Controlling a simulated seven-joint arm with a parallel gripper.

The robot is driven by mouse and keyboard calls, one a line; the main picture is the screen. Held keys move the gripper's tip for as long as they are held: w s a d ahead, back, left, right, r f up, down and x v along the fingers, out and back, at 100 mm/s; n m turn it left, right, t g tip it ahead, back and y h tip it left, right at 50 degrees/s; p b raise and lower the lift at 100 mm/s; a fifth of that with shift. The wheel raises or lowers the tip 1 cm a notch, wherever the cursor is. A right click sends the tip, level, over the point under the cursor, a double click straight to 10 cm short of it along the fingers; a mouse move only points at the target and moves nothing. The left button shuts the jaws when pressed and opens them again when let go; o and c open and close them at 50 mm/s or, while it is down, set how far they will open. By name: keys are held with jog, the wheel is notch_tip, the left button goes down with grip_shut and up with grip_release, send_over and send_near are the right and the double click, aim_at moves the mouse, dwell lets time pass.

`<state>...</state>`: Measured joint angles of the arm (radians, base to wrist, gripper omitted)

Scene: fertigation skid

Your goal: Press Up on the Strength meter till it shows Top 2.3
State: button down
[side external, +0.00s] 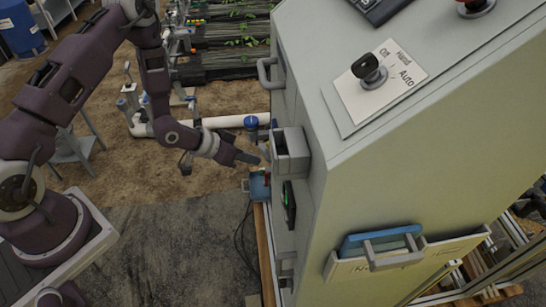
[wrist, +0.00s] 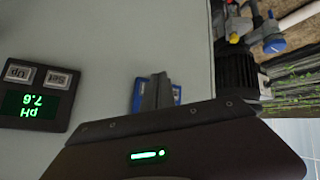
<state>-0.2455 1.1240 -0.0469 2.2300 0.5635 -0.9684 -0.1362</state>
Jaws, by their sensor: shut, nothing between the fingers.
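My gripper (side external: 248,158) is shut and empty, held in front of the cabinet's face in the side view. In the wrist view its fingers (wrist: 160,92) stand before a blue item (wrist: 139,96), which they partly hide. A dark meter (wrist: 37,92) is at the left of the wrist view, upside down. Its green display reads pH 7.6, and its grey buttons are marked Up (wrist: 19,73) and Set (wrist: 58,79). A dark meter with a green glow (side external: 289,205) shows edge-on in the side view, its reading illegible. I see no meter labelled Strength.
The grey cabinet (side external: 350,190) carries a box-shaped holder (side external: 291,154) close to my gripper and a handle (side external: 266,73) above it. A selector switch (side external: 370,70) is on its sloping top. A blue-topped pump fitting (wrist: 272,45) is at the wrist view's upper right.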

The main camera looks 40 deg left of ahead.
jog(key=shift+s+a, duration=1.15)
jog(key=shift+s, duration=0.05)
dwell(2.3)
jog(key=s+a, duration=0.2)
jog(key=shift+s+a, duration=0.35)
jog(key=w+d, duration=0.6)
dwell(0.4)
jog(key=shift+w+d, duration=0.15)
dwell(1.7)
jog(key=shift+w+d, duration=0.25)
